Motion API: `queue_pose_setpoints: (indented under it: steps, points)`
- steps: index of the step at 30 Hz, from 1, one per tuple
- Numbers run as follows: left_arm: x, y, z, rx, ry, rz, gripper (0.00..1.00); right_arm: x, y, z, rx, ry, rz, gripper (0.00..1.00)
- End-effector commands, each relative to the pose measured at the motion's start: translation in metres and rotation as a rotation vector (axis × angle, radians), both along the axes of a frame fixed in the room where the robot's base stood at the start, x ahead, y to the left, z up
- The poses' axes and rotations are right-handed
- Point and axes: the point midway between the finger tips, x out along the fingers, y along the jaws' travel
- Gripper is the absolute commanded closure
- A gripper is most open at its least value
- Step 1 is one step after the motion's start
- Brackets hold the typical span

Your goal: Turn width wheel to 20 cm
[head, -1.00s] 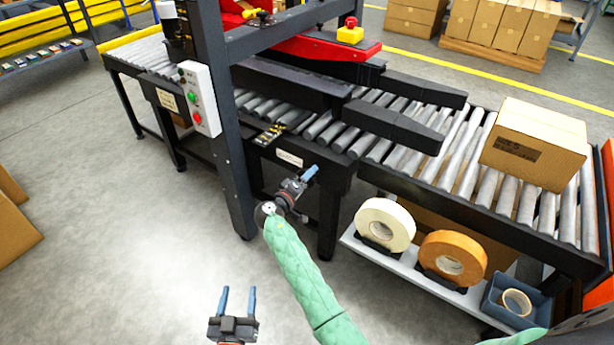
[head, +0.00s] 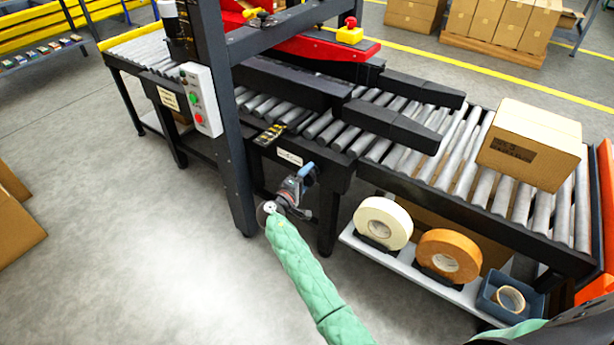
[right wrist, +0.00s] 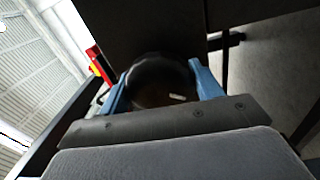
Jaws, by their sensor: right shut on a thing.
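The width wheel (right wrist: 160,82) shows in the right wrist view as a dark round knob with a small pale mark, between my two blue fingers. My right gripper (head: 307,172) is shut on it at the front side of the machine, below the roller bed. In the head view the gripper mostly hides the wheel. A dark scale plate with yellow marks (head: 270,134) lies on the frame above; its reading is too small to tell. A pale label (head: 290,157) is just above the gripper. My left gripper is not in view.
A cardboard box (head: 531,144) sits on the rollers at the right. A white roll (head: 383,223), an orange roll (head: 449,256) and a blue bin (head: 510,297) are on the shelf below. A dark upright post (head: 228,140) stands left of the gripper.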

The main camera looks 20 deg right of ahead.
Motion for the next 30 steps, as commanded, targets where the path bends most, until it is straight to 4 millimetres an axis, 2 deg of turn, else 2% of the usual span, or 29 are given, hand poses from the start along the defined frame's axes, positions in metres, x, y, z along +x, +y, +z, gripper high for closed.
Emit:
queue_pose_setpoints:
  steps: [17, 18, 21, 30]
  points:
    - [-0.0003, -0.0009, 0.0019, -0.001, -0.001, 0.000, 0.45, 0.0011, 0.0015, 0.0012, -0.011, 0.013, 0.004, 0.58]
    - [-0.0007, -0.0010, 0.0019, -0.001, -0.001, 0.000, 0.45, 0.0012, 0.0015, 0.0013, -0.011, 0.013, 0.004, 0.33]
    - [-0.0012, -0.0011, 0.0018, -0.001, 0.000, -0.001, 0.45, 0.0009, 0.0013, 0.0011, -0.011, 0.013, 0.003, 0.14]
    - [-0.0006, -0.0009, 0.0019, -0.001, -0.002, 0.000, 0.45, 0.0002, 0.0009, 0.0003, -0.011, 0.014, 0.001, 0.14]
